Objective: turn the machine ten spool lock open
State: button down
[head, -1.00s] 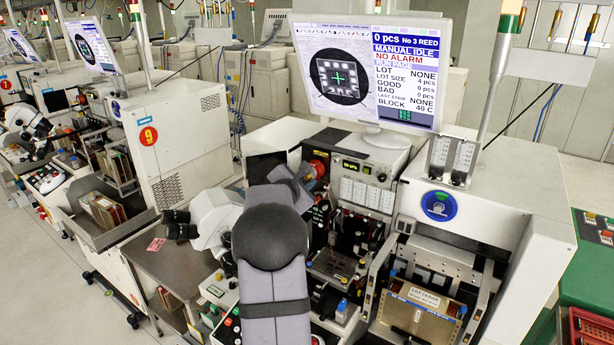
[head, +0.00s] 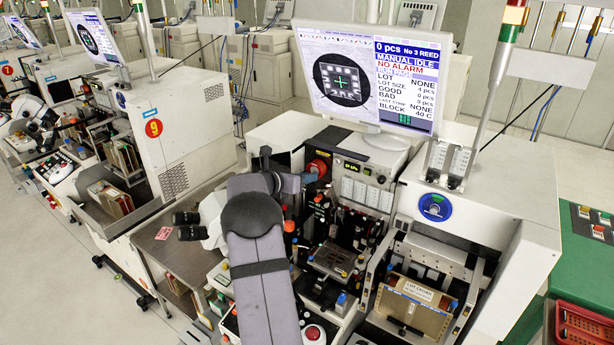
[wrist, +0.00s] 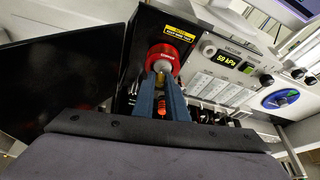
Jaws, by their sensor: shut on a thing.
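The red spool part (wrist: 163,57) sits on the dark front of the near machine, below a yellow warning label, with a pale round lock knob (wrist: 161,68) at its centre. In the wrist view my gripper (wrist: 161,76) points straight at it, its two blue fingers closed on the knob, which they partly hide. In the head view the red spool part (head: 320,164) shows just right of my gripper (head: 304,180). The lock's turn angle is too small to tell. No number ten shows on this machine.
A dark panel (wrist: 60,75) stands close to the left of my gripper. A pressure display (wrist: 228,58) and knobs lie to the right.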

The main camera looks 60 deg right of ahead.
jog(key=shift+w+r+n+g, duration=0.1)
jog(key=shift+n+g, duration=0.4)
jog(key=shift+n, duration=0.3)
jog(key=c, duration=1.8)
grip_release()
jog(key=shift+o, duration=0.2)
notch_tip(320, 180, up, 10)
jog(key=b, duration=0.3)
